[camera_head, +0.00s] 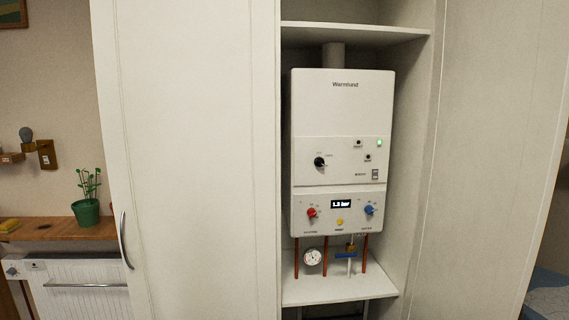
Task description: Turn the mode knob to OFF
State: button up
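The white boiler (343,110), marked Warmlund, hangs inside an open cabinet. A black knob (320,162) sits on the left of its middle panel, with small markings around it too small to read surely. It looks like the mode knob; its pointer direction is hard to tell. Lower down are a red knob (311,213), a blue knob (369,210) and a yellow button (340,222). A display (342,204) between the knobs reads about 1.5 bar. A green light (379,143) is lit at the upper right of the middle panel. My gripper is not in view.
Copper pipes, a round gauge (312,257) and a blue-handled valve (346,255) are below the boiler, above a white shelf (340,290). Cabinet panels flank the opening; the left door (190,160) has a curved handle (125,240). A potted plant (86,211) stands far left.

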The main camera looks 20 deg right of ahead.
aim_at(319, 161)
jog(key=u, duration=0.35)
jog(key=i, duration=1)
jog(key=u, duration=0.25)
